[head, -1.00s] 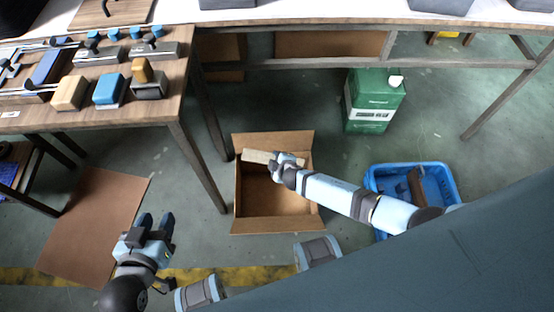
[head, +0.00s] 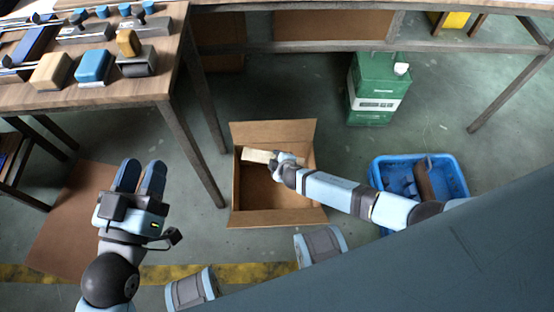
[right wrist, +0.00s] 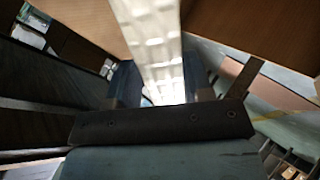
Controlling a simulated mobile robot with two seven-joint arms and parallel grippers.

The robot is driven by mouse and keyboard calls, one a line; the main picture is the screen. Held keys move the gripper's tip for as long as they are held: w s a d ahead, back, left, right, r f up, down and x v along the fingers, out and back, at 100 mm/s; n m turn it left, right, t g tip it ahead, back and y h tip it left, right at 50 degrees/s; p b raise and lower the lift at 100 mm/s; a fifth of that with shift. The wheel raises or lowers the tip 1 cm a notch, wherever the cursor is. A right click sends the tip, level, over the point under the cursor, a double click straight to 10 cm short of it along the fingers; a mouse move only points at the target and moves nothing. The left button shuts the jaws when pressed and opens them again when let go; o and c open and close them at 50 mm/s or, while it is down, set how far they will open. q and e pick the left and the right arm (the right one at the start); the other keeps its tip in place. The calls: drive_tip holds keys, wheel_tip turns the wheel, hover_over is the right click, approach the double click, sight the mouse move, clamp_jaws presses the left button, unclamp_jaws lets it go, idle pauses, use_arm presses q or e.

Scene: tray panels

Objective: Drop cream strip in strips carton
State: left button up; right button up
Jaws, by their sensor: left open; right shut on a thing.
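The cream strip (head: 258,156) is in my right gripper (head: 280,160), which is shut on it above the back left part of the open strips carton (head: 275,217). In the right wrist view the strip (right wrist: 158,40) runs up from between the fingers, pale and glossy, with brown cardboard on both sides. The carton is brown and stands on the floor with flaps spread; the part of its inside that shows looks empty. My left gripper (head: 140,178) is open and empty, to the left of the carton, over the floor near a brown sheet.
A wooden table (head: 90,97) with blocks and tools stands at the left, its leg close to the carton. A blue crate (head: 458,190) holding dark items is at the right. A green canister (head: 375,85) stands behind. The brown sheet (head: 70,220) lies on the floor.

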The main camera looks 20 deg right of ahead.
drive_tip(key=shift+f+b, duration=0.4)
drive_tip(key=shift+f, duration=0.55)
drive_tip(key=shift+f+b, duration=0.3)
use_arm(q)
drive_tip(key=w+f+m+g+h+b, duration=0.1)
drive_tip(key=w+f+m+b, duration=0.2)
drive_tip(key=b, duration=0.8)
wheel_tip(320, 180, down, 4)
drive_tip(key=shift+a+f+m, duration=0.2)
drive_tip(key=shift+a+m, duration=0.25)
drive_tip(key=shift+m, duration=0.75)
use_arm(e)
wheel_tip(320, 180, down, 12)
drive_tip(key=shift+f, duration=0.2)
drive_tip(key=o, duration=1)
drive_tip(key=shift+c, duration=0.2)
use_arm(q)
drive_tip(key=shift+d+f, duration=0.1)
use_arm(e)
drive_tip(key=shift+o, duration=0.9)
use_arm(q)
drive_tip(key=shift+w, duration=0.1)
